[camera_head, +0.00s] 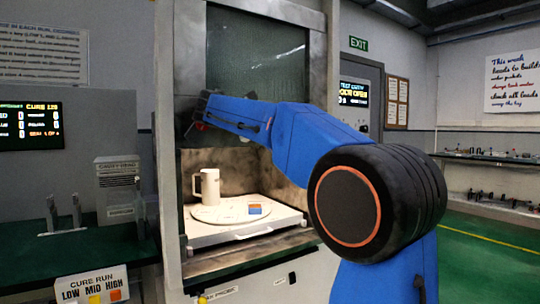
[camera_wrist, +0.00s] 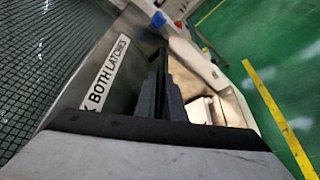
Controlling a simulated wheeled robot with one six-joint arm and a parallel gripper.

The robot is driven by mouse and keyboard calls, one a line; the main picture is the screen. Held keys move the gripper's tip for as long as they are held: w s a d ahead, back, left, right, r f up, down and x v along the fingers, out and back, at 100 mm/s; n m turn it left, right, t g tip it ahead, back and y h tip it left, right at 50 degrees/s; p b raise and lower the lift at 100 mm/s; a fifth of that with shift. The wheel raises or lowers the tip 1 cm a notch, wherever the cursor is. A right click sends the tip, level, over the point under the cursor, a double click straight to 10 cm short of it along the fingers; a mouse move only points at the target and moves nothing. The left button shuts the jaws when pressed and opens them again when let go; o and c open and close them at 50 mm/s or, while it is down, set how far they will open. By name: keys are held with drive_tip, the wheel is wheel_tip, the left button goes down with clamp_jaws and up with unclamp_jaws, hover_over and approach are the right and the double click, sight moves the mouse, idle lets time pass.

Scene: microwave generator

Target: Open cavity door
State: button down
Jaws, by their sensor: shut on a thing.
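The cavity door (camera_head: 256,58), a dark mesh-glass panel in a grey frame, stands raised above the lit cavity (camera_head: 250,168), whose lower part is open. My gripper (camera_head: 204,105) is at the door's lower left edge, with my blue arm reaching in from the right. In the wrist view my gripper (camera_wrist: 162,62) has its dark fingers close together, shut at the door's lower frame. The exact part between the fingers is hidden. The door's mesh (camera_wrist: 42,75) and a label reading "BOTH LATCHES" (camera_wrist: 105,72) show beside the fingers.
A pale mug (camera_head: 207,187) and a small blue-orange block (camera_head: 255,209) stand on a round plate (camera_head: 228,214) in the cavity. A white tray (camera_head: 250,231) lies under the plate. A green bench (camera_head: 85,255) is at left; open green floor (camera_head: 490,250) is at right.

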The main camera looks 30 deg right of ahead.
drive_tip(key=shift+r, duration=2.25)
drive_tip(key=c, duration=1.8)
unclamp_jaws()
drive_tip(key=shift+c, duration=0.2)
drive_tip(key=v, duration=1.7)
drive_tip(key=shift+a, duration=0.2)
